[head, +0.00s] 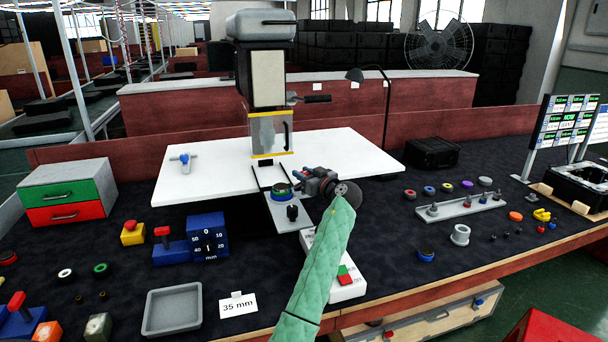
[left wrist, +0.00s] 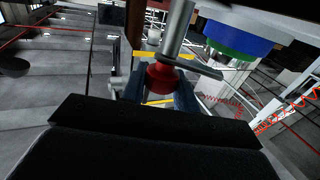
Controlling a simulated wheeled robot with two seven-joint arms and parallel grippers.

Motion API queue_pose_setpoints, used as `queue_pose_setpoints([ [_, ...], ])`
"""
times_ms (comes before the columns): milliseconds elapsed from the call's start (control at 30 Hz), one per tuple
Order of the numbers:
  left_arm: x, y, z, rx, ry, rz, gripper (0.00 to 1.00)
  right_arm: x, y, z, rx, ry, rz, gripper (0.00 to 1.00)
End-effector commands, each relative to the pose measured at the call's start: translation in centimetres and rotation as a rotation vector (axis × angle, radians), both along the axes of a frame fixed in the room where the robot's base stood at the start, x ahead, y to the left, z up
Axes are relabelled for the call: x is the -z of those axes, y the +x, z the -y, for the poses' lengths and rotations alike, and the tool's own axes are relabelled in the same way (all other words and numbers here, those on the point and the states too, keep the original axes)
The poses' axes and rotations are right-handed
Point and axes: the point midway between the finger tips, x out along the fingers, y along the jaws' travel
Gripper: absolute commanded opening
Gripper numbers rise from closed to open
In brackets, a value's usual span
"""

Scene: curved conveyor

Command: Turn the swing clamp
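In the left wrist view, the blue fingers (left wrist: 160,92) lie against both sides of a red ball knob (left wrist: 161,77), with no clear gap. The knob is by a grey post with a flat grey arm (left wrist: 200,68), which looks like the swing clamp. A green and blue round part (head: 282,189) sits on the fixture left of the gripper; it also shows in the left wrist view (left wrist: 232,42). In the head view, my gripper hides most of the clamp. My right gripper is not in view.
The press column (head: 268,78) stands behind the fixture. A black knob (head: 292,212) is on the fixture plate (head: 281,219). A white control box (head: 345,288) with red and green buttons lies beside my forearm. A grey tray (head: 173,309) and blue gauge (head: 208,238) stand left.

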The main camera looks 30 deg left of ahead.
Motion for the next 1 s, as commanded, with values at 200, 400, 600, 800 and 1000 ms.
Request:
queue_pose_setpoints([
  [200,0.1,0.0,0.0,0.011,0.0,0.0,0.07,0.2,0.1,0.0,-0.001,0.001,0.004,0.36],
  [400,0.2,-0.1,0.0,0.082,0.0,0.002,0.07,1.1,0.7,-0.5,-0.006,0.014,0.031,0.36],
  [600,0.1,-0.1,0.0,0.216,0.001,0.004,0.07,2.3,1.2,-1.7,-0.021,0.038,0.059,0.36],
  [800,-0.2,-0.1,0.0,0.352,0.0,0.002,0.07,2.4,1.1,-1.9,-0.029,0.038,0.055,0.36],
  [1000,-0.3,-0.1,0.0,0.453,0.001,0.002,0.07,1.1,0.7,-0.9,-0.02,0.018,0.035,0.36],
])
